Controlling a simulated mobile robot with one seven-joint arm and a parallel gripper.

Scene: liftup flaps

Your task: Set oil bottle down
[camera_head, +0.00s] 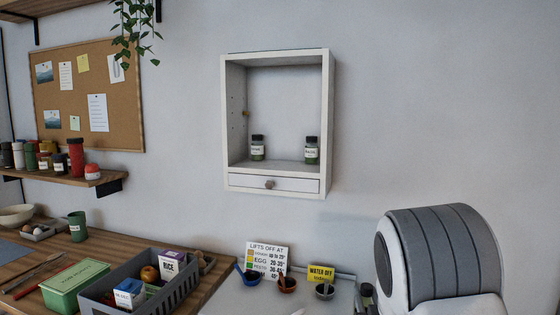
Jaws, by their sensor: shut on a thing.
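I cannot make out an oil bottle for certain in the head view. A small dark bottle or jar (366,298) stands at the bottom edge, partly hidden beside a large white and grey rounded part, which looks like my own arm. I cannot tell what this dark item is. My gripper is not in view, so whatever it holds is hidden. An open white wall cabinet (325,120) has two small labelled jars with dark lids inside, a left one (258,148) and a right one (311,150), apart on its floor.
A small drawer (290,185) closes the cabinet's bottom. The counter below holds a grey crate (107,303) of groceries, a green box (75,285), a sign (267,260), small bowls (287,285) and a yellow card (320,273). A shelf (60,178) with jars is at left.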

